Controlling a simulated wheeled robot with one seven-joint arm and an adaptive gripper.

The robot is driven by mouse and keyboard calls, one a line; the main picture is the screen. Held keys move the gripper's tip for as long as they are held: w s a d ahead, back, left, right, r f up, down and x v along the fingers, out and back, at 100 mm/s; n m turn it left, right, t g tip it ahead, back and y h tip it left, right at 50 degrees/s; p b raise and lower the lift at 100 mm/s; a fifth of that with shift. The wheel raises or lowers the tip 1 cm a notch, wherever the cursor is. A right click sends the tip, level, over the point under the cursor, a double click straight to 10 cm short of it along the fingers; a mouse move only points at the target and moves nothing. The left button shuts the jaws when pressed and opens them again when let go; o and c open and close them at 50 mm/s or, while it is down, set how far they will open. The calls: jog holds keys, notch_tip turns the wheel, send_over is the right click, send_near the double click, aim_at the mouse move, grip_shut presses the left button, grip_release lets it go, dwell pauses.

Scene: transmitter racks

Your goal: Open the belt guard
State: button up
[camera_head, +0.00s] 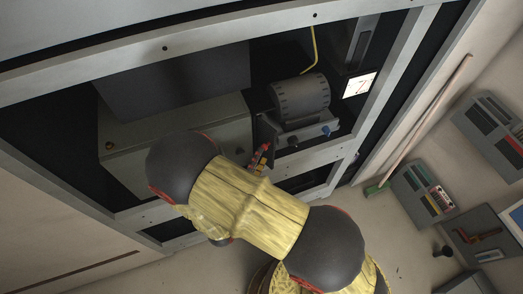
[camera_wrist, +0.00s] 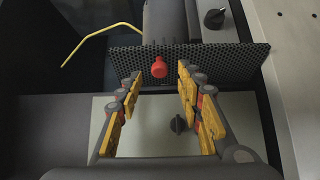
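The belt guard (camera_wrist: 225,62) is a dark perforated panel across the upper middle of the wrist view. A red knob (camera_wrist: 159,67) stands out from its face. My gripper (camera_wrist: 158,80) is open, with its yellow-padded fingers apart on the left and right of the knob in the picture. In the head view, my gripper (camera_head: 262,158) is mostly hidden behind my arm at the rack opening.
Metal rack rails (camera_head: 392,70) frame the opening. A green-headed broom (camera_head: 378,188) and wall boxes (camera_head: 422,190) are at right.

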jog(key=shift+x, duration=1.9)
jog(key=c, duration=0.3)
grip_shut()
